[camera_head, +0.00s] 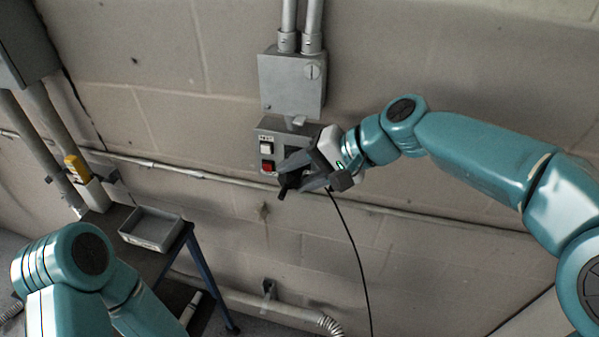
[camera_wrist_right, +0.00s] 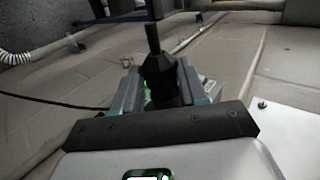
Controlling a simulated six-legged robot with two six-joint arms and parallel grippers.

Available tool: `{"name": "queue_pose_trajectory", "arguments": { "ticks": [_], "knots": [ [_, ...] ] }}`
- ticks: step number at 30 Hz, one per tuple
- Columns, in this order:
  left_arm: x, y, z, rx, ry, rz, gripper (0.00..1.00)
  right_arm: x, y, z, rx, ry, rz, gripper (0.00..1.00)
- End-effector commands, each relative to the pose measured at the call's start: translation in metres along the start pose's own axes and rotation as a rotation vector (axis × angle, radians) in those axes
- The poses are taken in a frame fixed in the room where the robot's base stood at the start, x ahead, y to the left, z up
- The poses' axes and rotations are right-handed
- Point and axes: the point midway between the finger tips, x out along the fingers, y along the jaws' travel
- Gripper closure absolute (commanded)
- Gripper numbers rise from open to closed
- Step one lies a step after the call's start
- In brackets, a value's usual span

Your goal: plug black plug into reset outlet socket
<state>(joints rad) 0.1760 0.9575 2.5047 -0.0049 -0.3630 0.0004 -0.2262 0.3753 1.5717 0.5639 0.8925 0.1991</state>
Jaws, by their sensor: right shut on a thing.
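My right gripper (camera_head: 291,178) is shut on the black plug (camera_head: 288,184), in front of the wall just below and right of the control box. In the right wrist view the plug (camera_wrist_right: 157,70) stands between the two fingers, its narrow end pointing away from the gripper. A black cable hangs down from the gripper. The grey outlet box (camera_head: 262,137) carries a white button (camera_head: 266,148) and a red button (camera_head: 267,166). The gripper covers its right part, and I cannot make out the socket. The plug appears apart from the box. My left gripper is out of view.
A grey junction box (camera_head: 292,82) with two conduits is above the outlet box. A thin pipe (camera_head: 220,179) runs along the wall. My left arm is at lower left.

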Motion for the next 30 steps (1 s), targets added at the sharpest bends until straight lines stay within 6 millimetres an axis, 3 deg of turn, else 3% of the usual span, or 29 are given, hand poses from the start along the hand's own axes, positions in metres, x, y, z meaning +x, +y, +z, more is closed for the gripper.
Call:
{"name": "queue_pose_trajectory", "arguments": {
  "ticks": [22, 23, 24, 25, 30],
  "knots": [
    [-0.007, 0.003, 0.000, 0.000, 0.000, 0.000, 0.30, -0.001, -0.001, -0.015, -0.001, 0.004, -0.002, 0.89],
    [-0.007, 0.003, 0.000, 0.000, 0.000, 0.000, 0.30, -0.001, -0.001, -0.015, -0.001, 0.005, -0.002, 0.48],
    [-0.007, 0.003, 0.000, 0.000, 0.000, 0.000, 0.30, -0.001, -0.001, -0.015, -0.001, 0.004, -0.002, 0.35],
    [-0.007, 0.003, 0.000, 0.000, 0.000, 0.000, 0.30, -0.001, -0.001, -0.015, -0.001, 0.004, -0.002, 0.28],
    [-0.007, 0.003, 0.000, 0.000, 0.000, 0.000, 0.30, 0.000, 0.000, -0.014, 0.000, 0.002, -0.001, 0.28]
  ]
}}
